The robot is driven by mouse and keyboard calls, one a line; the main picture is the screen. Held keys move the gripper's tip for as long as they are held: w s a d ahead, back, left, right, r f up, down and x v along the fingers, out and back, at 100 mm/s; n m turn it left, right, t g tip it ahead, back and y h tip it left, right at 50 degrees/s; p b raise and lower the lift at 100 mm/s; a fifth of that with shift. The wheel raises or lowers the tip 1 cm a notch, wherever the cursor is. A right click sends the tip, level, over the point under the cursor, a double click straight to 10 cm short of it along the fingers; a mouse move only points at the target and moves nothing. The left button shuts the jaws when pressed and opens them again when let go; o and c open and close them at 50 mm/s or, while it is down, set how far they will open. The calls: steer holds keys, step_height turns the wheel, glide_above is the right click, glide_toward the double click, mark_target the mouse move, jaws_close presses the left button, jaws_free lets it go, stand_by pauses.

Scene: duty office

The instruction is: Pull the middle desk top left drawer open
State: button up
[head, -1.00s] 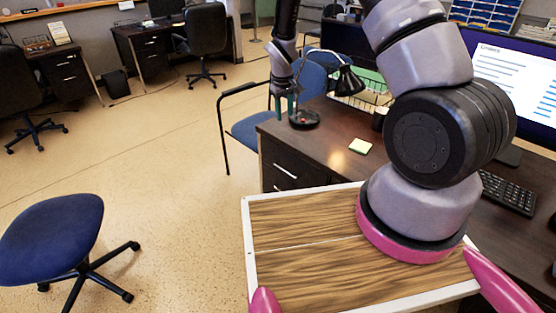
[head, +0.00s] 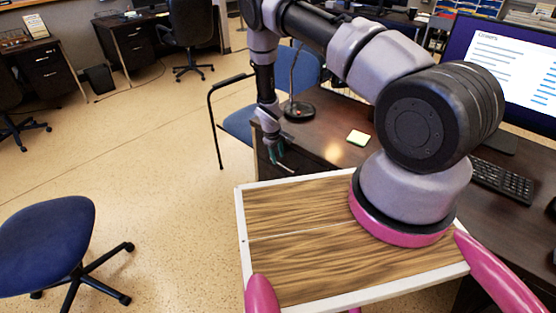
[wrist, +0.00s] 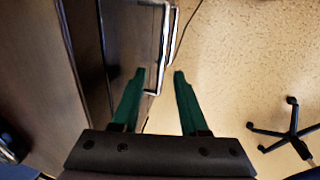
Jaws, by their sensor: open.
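The dark wooden desk (head: 322,133) stands right of centre in the head view, with its drawer side facing the floor at left. In the wrist view the dark drawer fronts (wrist: 128,40) fill the left half, and a silver bar handle (wrist: 160,65) stands out from them. My gripper (head: 282,160) is at the drawer side of the desk, just below the top's edge. In the wrist view its green fingers (wrist: 159,74) are apart, and the near end of the handle shows between them, closer to the left finger. Whether they touch it I cannot tell. The drawers look shut.
A second silver handle (wrist: 174,30) shows beyond the first. A blue chair (head: 240,122) stands behind my gripper, and a blue stool (head: 45,245) is at lower left. A lamp (head: 297,108), yellow notes (head: 358,137) and a keyboard (head: 503,180) are on the desk.

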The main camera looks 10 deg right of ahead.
steer(key=shift+w+d+f, duration=0.1)
steer(key=shift+f, duration=0.5)
steer(key=shift+w+d+f, duration=0.1)
steer(key=shift+f, duration=0.5)
jaws_close()
stand_by(0.6)
